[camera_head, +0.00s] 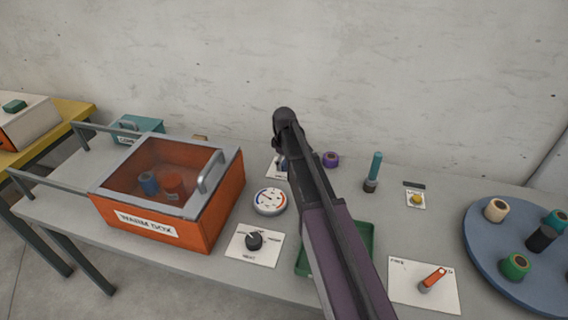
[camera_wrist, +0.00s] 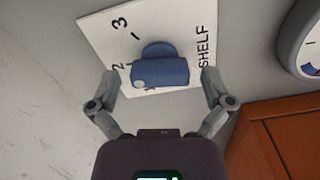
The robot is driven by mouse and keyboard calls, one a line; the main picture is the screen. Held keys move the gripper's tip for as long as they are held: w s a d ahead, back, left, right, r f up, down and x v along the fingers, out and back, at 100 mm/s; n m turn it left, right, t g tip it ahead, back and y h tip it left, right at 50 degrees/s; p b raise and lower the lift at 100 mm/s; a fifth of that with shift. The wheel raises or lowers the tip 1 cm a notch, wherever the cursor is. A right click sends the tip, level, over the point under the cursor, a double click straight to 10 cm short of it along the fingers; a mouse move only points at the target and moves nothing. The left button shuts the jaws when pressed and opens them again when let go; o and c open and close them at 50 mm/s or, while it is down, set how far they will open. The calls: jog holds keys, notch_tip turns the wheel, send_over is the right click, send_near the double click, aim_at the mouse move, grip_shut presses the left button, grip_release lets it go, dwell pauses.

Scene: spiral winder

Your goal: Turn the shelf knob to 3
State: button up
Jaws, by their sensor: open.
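The blue shelf knob (camera_wrist: 165,72) sits on a white card (camera_wrist: 97,33) lettered SHELF, with the numbers 2 and 3 showing in the wrist view. A small white dot shows at the knob's lower left end, on the side away from the 3. Which number the knob points at cannot be told. My gripper (camera_wrist: 160,77) is open, with one finger at each side of the knob and no clear contact. In the head view the card (camera_head: 273,170) and the knob (camera_head: 283,165) are mostly hidden behind my arm.
An orange warm box (camera_head: 205,225) with a clear lid stands left of my arm. A round dial (camera_head: 269,201) and a black knob (camera_head: 254,240) lie between them. A purple spool (camera_head: 330,159) is close right of my arm. A green tray (camera_head: 366,240) is partly under it.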

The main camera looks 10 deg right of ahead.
jog(key=c, duration=1.1)
jog(key=shift+o, duration=0.2)
jog(key=shift+m, duration=0.4)
jog(key=m, duration=0.9)
jog(key=o, duration=1.1)
jog(key=shift+c, duration=0.2)
